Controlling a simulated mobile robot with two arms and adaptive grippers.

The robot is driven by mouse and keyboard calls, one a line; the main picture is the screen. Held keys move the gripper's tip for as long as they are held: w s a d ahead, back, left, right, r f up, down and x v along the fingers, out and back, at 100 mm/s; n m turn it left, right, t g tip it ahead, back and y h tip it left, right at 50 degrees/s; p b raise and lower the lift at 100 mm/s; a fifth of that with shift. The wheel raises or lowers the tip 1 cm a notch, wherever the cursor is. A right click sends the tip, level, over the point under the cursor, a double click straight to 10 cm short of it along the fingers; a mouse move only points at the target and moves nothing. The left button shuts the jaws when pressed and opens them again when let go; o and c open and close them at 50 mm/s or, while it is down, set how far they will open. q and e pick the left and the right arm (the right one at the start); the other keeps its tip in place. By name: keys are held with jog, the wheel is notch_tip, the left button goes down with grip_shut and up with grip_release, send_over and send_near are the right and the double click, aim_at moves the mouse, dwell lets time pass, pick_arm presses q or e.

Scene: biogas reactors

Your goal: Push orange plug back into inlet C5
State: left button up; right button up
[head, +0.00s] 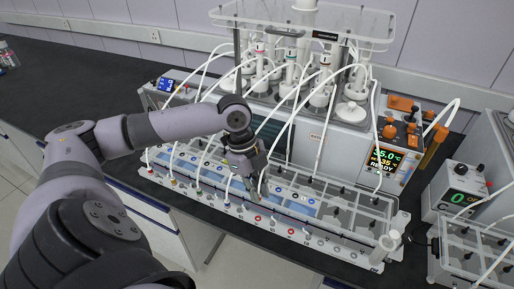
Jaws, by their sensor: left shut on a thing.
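My left arm reaches in from the left. Its gripper (257,188) points down over the front part of the long clear rack (325,216), close above its white front rail (318,245). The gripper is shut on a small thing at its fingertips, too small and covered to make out. I cannot pick out the orange plug. The rail carries a row of small round ports, several with coloured marks. The label C5 is not readable, so I cannot tell which port is that inlet. My right gripper is not in view.
White tubes arch from the bottles (320,92) behind down to the rack, close around my gripper. A control unit with a lit display (387,158) stands at the right. A second clear rack (470,250) is at far right. The black bench (50,85) is mostly clear at left.

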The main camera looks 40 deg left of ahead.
pick_arm(q)
jog(key=shift+f+b, duration=1.05)
jog(key=shift+f, duration=2.2)
jog(key=shift+f+p, duration=0.4)
jog(key=shift+p, duration=0.3)
jog(key=shift+f, duration=0.7)
dwell(0.4)
jog(key=o, duration=0.8)
jog(key=shift+o, duration=0.2)
jog(key=shift+s+r, duration=0.1)
jog(key=shift+a, duration=0.1)
